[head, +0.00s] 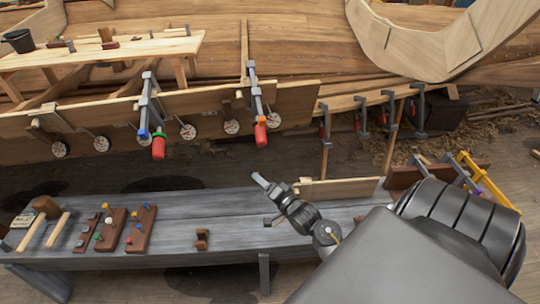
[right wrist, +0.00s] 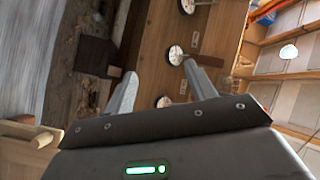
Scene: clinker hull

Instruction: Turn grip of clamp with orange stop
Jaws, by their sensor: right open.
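Two bar clamps hang on the long hull plank in the head view. The right clamp (head: 255,92) has a red grip (head: 261,134) with a small orange part (head: 262,119) just above it, which looks like the orange stop. The left clamp (head: 147,100) has a red grip (head: 158,148) with blue and green parts near it. My right gripper (head: 262,181) is below the right clamp's grip in the picture, apart from it. In the right wrist view its two fingers (right wrist: 163,88) are spread with nothing between them. My left gripper is out of view.
A grey bench (head: 200,212) runs below, carrying a mallet (head: 46,206) and brown blocks with coloured knobs (head: 140,229). Round discs (head: 188,131) sit along the plank. More clamps (head: 362,115) stand at the right. A wooden table (head: 110,50) is at the upper left.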

